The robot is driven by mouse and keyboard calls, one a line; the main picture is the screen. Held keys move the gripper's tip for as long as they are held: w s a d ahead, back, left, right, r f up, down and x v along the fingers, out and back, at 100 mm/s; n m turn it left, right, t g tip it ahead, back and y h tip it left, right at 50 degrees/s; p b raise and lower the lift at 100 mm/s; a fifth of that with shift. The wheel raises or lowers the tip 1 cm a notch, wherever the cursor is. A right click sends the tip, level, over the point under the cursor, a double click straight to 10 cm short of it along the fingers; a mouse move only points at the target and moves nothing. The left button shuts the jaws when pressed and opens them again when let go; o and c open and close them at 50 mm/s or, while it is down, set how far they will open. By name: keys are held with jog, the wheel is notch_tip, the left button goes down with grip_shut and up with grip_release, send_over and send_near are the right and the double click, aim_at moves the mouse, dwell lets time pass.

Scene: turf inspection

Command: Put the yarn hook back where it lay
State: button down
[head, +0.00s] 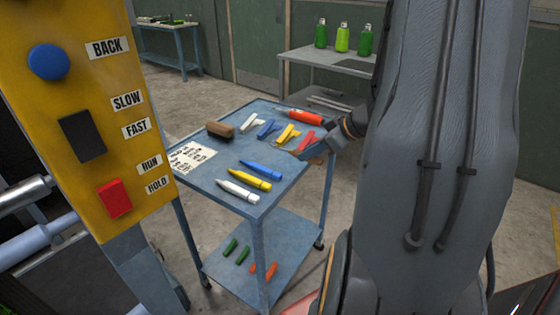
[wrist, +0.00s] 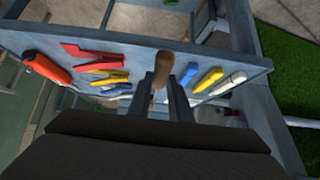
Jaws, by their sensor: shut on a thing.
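The yarn hook (wrist: 162,66) shows in the wrist view as a brown wooden handle between my fingertips; its hook end cannot be made out. My gripper (wrist: 168,88) is shut on it, above the blue cart top (wrist: 225,65). In the head view my gripper (head: 316,152) is at the cart's right edge, beside the red clip, and a small brownish patch shows at its tip. My arm hides part of the view there. Whether the hook touches the cart top, I cannot tell.
On the cart lie a brown brush (head: 220,129), a printed card (head: 190,157), several coloured clips (head: 288,134), a red-handled tool (head: 300,115), and blue, yellow and white markers (head: 238,190). Bare surface lies between clips and markers. A yellow control panel (head: 85,130) stands at left.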

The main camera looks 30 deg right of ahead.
jog(key=w+a+r, duration=0.5)
jog(key=w+a, duration=0.1)
jog(key=w, duration=0.5)
jog(key=f, duration=0.5)
jog(key=shift+w+a+f, duration=0.1)
jog(key=shift+a+f, duration=0.1)
jog(key=shift+a, duration=0.05)
jog(key=shift+f, duration=2.25)
jog(key=shift+f, duration=0.15)
jog(key=c, duration=1.6)
grip_release()
